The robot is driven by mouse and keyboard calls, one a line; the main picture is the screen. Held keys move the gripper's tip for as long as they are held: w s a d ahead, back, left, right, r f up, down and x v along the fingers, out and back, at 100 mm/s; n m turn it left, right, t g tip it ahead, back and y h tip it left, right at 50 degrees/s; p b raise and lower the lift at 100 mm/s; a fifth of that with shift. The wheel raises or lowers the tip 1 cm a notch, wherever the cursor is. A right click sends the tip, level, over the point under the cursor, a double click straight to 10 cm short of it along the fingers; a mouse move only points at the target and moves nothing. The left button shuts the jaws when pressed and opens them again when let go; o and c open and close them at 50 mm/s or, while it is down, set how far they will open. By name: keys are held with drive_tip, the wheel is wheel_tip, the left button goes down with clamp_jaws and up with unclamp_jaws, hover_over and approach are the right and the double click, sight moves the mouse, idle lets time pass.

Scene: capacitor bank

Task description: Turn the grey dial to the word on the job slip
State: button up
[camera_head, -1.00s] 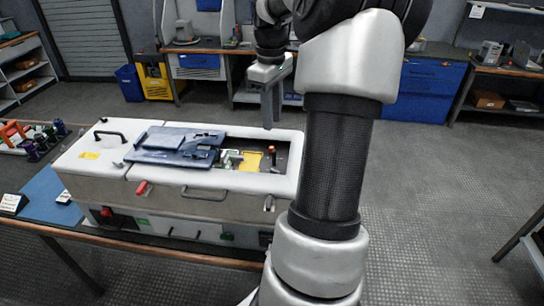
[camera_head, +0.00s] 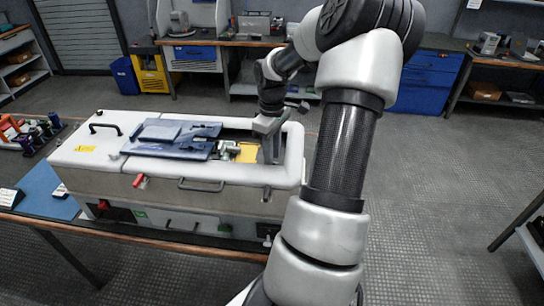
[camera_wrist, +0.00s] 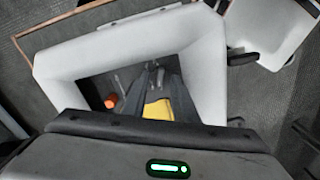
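The white-topped cabinet (camera_head: 85,150) stands on the bench with an open bay at its right end. My gripper (camera_head: 272,158) points down into this bay, near its right side. In the wrist view my dark fingers (camera_wrist: 151,82) reach into the bay beside a yellow part (camera_wrist: 158,109); whether they are apart or closed is unclear. I cannot make out a grey dial in either view. A small white card (camera_head: 10,197) lies at the left on the bench; I cannot read it or tell if it is the job slip.
A blue panel (camera_head: 170,140) lies on the cabinet top, left of the bay. An orange knob (camera_wrist: 110,101) is inside the bay, left of my fingers. The bay's white rim (camera_wrist: 205,85) surrounds my fingers. A black handle (camera_head: 105,129) stands up at the cabinet's left end.

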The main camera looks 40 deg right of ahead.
drive_tip(key=shift+f, duration=0.6)
clamp_jaws()
drive_tip(key=m, duration=0.4)
drive_tip(key=shift+m+b, duration=0.8)
drive_tip(key=shift+m, duration=1.6)
